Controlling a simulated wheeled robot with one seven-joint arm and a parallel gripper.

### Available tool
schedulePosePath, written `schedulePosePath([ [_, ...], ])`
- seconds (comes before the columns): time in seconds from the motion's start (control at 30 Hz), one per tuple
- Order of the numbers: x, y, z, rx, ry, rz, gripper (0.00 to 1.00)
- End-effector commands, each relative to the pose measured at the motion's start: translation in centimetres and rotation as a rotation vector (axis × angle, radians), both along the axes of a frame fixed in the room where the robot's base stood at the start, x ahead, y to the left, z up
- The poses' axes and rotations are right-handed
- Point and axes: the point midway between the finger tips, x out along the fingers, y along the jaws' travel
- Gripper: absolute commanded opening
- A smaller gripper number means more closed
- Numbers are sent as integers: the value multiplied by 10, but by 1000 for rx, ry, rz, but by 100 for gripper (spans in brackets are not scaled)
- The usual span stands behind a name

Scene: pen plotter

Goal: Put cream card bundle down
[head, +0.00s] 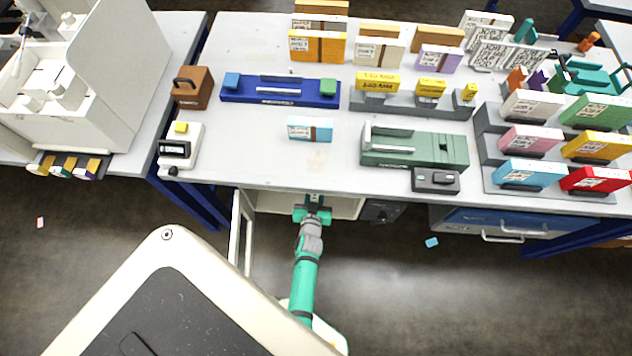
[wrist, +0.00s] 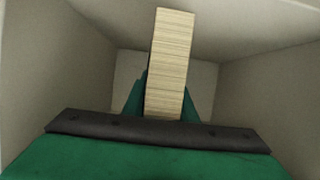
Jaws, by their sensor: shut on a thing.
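The cream card bundle (wrist: 171,62) stands upright in the wrist view, its layered card edges facing me. My gripper (wrist: 165,105) is shut on it, with a green finger on each side. In the wrist view, pale walls enclose the bundle on the left, right, back and top. In the head view my gripper (head: 313,212) is at the opening of a white cupboard (head: 345,207) under the table's front edge. The bundle cannot be made out in the head view. Whether its lower end touches the cupboard floor is hidden behind my gripper.
The cupboard's door (head: 241,232) stands open to the left of my arm. A dark box (head: 382,211) is just right of the cupboard, and a blue drawer unit (head: 500,222) is farther right. The tabletop (head: 250,130) above holds several card bundles and devices.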

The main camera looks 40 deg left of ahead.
Motion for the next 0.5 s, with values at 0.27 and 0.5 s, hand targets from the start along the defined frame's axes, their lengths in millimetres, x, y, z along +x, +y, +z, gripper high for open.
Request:
schedulePosePath([
  [0.27, 34, 22, 0, -1, 0, 4, 0],
  [0.5, 37, 27, -4, -2, 0, 9, 0],
])
